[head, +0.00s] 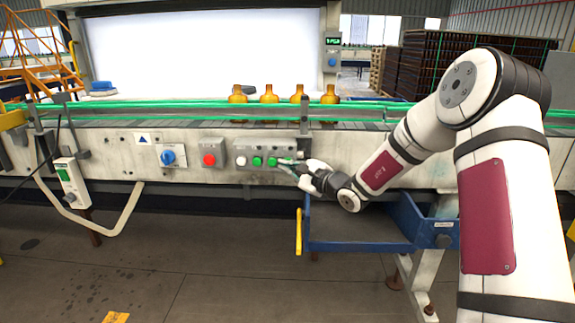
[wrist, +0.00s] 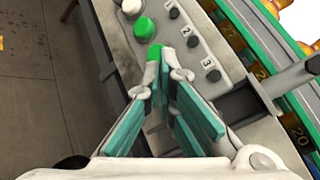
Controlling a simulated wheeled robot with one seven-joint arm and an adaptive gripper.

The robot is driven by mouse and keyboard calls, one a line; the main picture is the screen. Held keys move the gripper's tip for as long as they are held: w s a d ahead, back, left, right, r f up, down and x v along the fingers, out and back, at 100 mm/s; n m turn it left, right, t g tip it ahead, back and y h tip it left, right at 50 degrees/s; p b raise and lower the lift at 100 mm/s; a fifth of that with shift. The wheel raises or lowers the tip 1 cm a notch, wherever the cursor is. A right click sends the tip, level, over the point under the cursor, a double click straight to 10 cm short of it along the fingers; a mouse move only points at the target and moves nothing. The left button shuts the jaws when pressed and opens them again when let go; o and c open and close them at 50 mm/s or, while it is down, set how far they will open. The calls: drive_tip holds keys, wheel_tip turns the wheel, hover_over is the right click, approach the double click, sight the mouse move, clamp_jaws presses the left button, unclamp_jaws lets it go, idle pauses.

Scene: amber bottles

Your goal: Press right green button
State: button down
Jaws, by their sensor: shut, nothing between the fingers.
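A grey button box (head: 248,147) on the conveyor's front side carries a white button (head: 241,160), a left green button (head: 257,161) and a right green button (head: 272,162). In the wrist view the right green button (wrist: 155,51) is right at my fingertips and partly hidden by them. The left green button (wrist: 145,28) lies beyond it, clear of the fingers. My gripper (head: 288,163) is shut and empty, and reaches the box from its right side; it also shows in the wrist view (wrist: 167,72). I cannot tell whether the tips touch the right green button.
A red button (head: 209,159) and a blue knob (head: 168,157) sit on boxes farther left. Small black buttons (wrist: 192,42) numbered 1 to 3 lie beside the green ones. A blue tray (head: 350,240) is below my gripper. Several amber bottles (head: 269,95) stand on the conveyor above.

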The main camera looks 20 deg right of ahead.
drive_tip(key=shift+w, duration=0.25)
drive_tip(key=shift+w+d+b, duration=0.2)
drive_tip(key=shift+w+b, duration=0.15)
drive_tip(key=shift+w, duration=0.1)
idle(0.7)
drive_tip(key=shift+s, duration=0.2)
drive_tip(key=shift+s+a, duration=0.25)
drive_tip(key=shift+s, duration=0.4)
drive_tip(key=shift+s+a, duration=0.25)
drive_tip(key=shift+s, duration=0.55)
drive_tip(key=shift+s+a, duration=0.25)
drive_tip(key=shift+s, duration=0.55)
drive_tip(key=shift+s+a, duration=0.25)
drive_tip(key=shift+s, duration=0.55)
